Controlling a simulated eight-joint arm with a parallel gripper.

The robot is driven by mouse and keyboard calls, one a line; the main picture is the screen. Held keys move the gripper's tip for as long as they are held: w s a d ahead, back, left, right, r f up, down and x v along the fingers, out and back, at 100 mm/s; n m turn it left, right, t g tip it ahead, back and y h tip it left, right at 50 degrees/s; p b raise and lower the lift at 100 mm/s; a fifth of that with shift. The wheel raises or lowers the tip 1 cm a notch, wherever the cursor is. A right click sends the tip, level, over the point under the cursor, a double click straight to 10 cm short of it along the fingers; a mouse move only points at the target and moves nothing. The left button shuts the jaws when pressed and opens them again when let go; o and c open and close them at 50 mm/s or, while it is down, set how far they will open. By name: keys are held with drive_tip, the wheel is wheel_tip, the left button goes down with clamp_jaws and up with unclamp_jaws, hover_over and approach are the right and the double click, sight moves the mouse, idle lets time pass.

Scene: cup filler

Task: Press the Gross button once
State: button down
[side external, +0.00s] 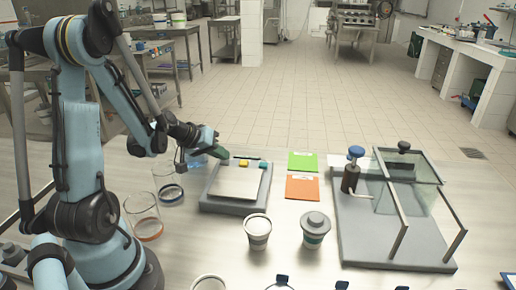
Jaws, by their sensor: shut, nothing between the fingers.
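A grey scale (234,205) with a pale square plate (237,182) stands on the table in the side external view. Small buttons sit along its far edge, among them a yellow button (243,163) and a teal button (262,165). Their labels are too small to read, so I cannot tell which one is Gross. My gripper (219,152) is shut and empty, tilted down at the far left corner of the scale, left of the yellow button. I cannot tell whether its tip touches the scale, and it may hide part of the button row.
Glass beakers (143,216) stand left of the scale, close to my arm. Two cups (258,232) stand in front of it. Green (303,161) and orange (302,187) cards lie to its right. A glass-walled apparatus (395,245) fills the table's right.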

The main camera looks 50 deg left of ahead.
sight(221, 163)
drive_tip(key=shift+r, duration=0.9)
drive_tip(key=shift+r, duration=2.5)
drive_tip(key=s+d+r+m+g, duration=0.1)
drive_tip(key=s+d+m, duration=0.2)
drive_tip(key=d, duration=0.7)
drive_tip(key=s+d+r+m+g, duration=0.1)
drive_tip(key=d+m, duration=0.4)
drive_tip(key=d, duration=0.6)
drive_tip(key=shift+s+d+r, duration=0.25)
drive_tip(key=shift+s+r, duration=0.05)
drive_tip(key=shift+s, duration=0.6)
